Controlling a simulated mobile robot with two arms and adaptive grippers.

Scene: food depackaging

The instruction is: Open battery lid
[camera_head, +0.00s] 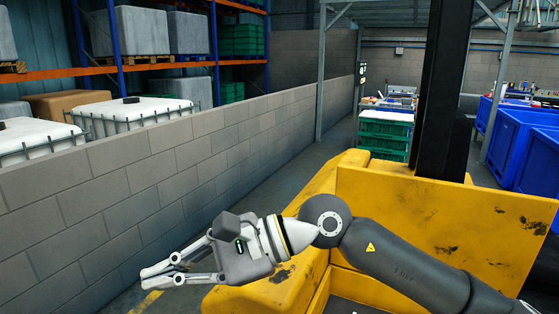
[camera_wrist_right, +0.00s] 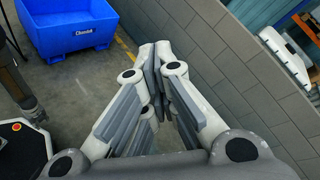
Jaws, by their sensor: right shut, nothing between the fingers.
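My right gripper (camera_head: 150,275) reaches out to the left, past the left side of a scuffed yellow machine body (camera_head: 430,215). Its fingers are shut with nothing between them, and they also show closed in the right wrist view (camera_wrist_right: 160,60). The yellow body has an upright panel on the right and a lower ledge at the front left, partly hidden behind my right arm. I cannot tell which part of it is the battery lid. My left gripper is not in view.
A grey block wall (camera_head: 150,175) runs along the left, with white tanks (camera_head: 140,112) and shelving behind it. Blue bins (camera_head: 515,140) stand at the right, and green crates (camera_head: 385,132) at the back. A blue bin (camera_wrist_right: 70,25) also shows in the wrist view, on open floor.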

